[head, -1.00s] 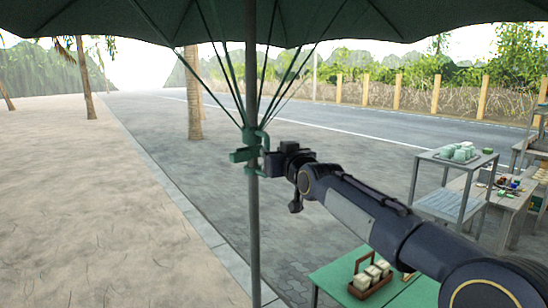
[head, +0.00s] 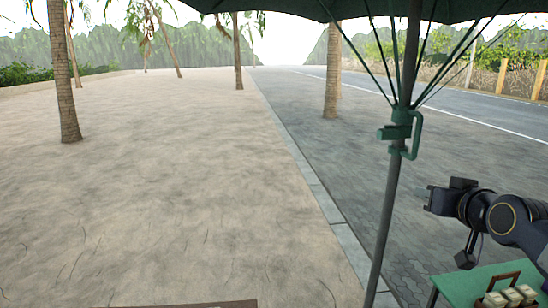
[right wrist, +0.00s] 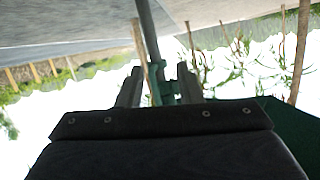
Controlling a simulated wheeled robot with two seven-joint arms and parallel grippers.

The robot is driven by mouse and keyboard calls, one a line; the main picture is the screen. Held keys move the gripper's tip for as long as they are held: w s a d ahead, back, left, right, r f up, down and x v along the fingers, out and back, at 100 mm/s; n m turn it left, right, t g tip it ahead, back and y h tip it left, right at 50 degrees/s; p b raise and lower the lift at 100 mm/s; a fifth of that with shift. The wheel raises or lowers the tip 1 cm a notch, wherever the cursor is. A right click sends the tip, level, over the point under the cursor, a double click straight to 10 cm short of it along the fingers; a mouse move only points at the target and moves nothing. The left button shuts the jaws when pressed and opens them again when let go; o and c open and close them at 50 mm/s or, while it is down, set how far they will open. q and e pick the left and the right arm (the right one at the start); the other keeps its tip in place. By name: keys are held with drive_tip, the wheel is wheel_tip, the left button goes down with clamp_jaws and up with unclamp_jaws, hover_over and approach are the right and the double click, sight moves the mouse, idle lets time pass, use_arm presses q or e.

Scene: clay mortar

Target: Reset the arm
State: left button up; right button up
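My right gripper (head: 429,198) is in the right part of the head view, in free air to the right of the umbrella pole (head: 385,215). It is empty and apart from the pole. In the right wrist view its two fingers (right wrist: 158,88) stand apart, with the pole and its green slider showing beyond the gap. The green slider with its handle (head: 416,135) sits high on the pole under the open green canopy (head: 460,10). My left gripper is in no view.
A green table (head: 455,288) with a wooden carrier of pale blocks (head: 513,295) stands at the lower right, below my right arm. Palm trunks (head: 331,70) stand farther off.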

drive_tip(key=s+a+f+g+y, duration=0.2)
drive_tip(key=s+a+f+g, duration=0.2)
drive_tip(key=s+a+f, duration=0.3)
drive_tip(key=s+a+f+g+y, duration=0.1)
drive_tip(key=s+a+f+g, duration=0.4)
drive_tip(key=s+f, duration=1.2)
drive_tip(key=s+a, duration=0.1)
drive_tip(key=s, duration=0.3)
drive_tip(key=shift+s+a+f+y+b, duration=0.15)
drive_tip(key=shift+a+f+y+b, duration=0.2)
drive_tip(key=shift+f+y, duration=0.05)
idle(1.1)
